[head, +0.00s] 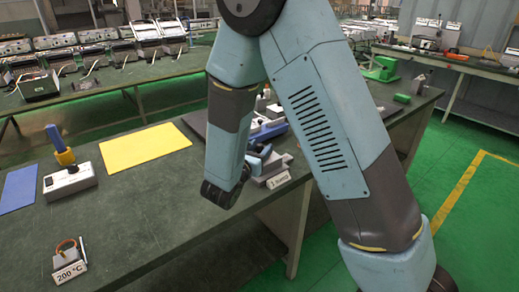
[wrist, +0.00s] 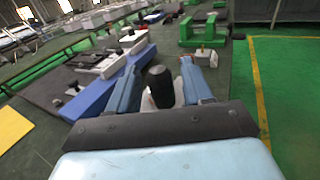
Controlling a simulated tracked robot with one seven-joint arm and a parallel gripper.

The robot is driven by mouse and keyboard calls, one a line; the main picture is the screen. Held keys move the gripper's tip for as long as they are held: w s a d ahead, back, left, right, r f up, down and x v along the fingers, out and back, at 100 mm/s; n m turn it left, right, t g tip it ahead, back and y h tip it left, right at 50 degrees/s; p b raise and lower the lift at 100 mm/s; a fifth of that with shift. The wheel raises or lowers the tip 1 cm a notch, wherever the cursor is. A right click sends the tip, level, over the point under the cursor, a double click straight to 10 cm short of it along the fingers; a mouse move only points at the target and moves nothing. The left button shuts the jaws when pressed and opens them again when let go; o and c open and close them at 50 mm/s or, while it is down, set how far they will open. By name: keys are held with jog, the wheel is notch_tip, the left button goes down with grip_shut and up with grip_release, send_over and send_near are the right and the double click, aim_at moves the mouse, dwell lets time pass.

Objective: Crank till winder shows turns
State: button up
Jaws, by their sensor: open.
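In the wrist view a black upright crank knob (wrist: 160,86) stands between the two blue fingers of my gripper (wrist: 162,74). The fingers are apart, one on each side of the knob; I cannot tell whether either touches it. In the head view my gripper (head: 258,157) is partly covered by my arm.
A green block (head: 402,98) and green machine (head: 381,68) stand beyond my arm.

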jog(key=shift+w, duration=0.1)
jog(key=shift+c, duration=0.4)
grip_shut()
